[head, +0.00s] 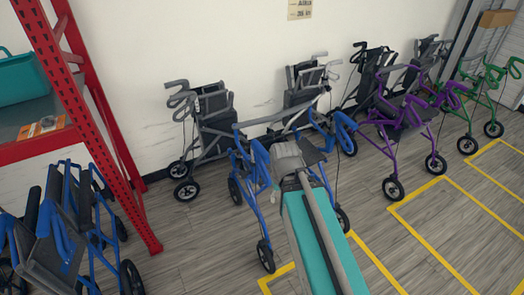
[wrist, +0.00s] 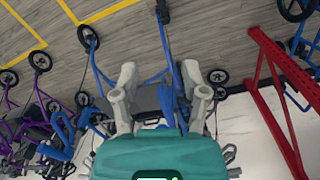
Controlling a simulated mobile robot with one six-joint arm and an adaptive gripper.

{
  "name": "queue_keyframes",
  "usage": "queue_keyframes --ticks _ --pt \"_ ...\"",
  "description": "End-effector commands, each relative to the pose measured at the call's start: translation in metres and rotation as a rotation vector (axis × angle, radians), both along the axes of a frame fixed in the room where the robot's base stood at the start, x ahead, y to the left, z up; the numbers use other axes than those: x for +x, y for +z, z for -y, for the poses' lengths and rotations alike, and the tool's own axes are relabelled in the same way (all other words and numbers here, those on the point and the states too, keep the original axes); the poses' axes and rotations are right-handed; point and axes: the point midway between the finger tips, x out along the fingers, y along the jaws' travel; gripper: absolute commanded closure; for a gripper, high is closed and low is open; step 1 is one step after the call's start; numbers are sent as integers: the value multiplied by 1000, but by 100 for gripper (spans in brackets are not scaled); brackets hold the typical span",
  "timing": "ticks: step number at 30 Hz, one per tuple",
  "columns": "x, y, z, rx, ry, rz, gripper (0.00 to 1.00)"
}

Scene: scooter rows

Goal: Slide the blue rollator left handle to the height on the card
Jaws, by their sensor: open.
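The blue rollator (head: 262,215) stands in the middle of the head view, partly hidden behind my arm. One blue handle (head: 257,163) shows left of my wrist and another (head: 344,128) to the right. My gripper (wrist: 160,78) is open in the wrist view, with its two pale fingers apart. Blue frame tubes (wrist: 173,60) pass behind and between the fingers; I cannot tell whether they touch. An orange and white card (head: 47,126) lies on the shelf.
A red rack (head: 100,110) stands at the left, with another blue rollator (head: 72,230) beside it. Grey rollators (head: 205,110) line the wall. Purple (head: 405,120) and green (head: 485,90) ones stand right. Yellow lines mark open floor at lower right.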

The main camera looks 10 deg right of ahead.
Motion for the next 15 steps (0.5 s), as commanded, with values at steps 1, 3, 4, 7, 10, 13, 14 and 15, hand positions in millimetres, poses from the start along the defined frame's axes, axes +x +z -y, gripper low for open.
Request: queue_keyframes --ticks 1,3,4,7,10,13,14,15 --pt "0 0 0 0 0 0 43" --pt "0 0 0 0 0 0 37" --pt "0 0 0 0 0 0 32" --pt "4 1 0 5 4 4 18" --pt "16 4 0 18 15 14 18" --pt "35 8 -2 40 35 33 18" --pt "43 10 -7 50 40 42 18" --pt "54 12 -8 63 51 54 18"
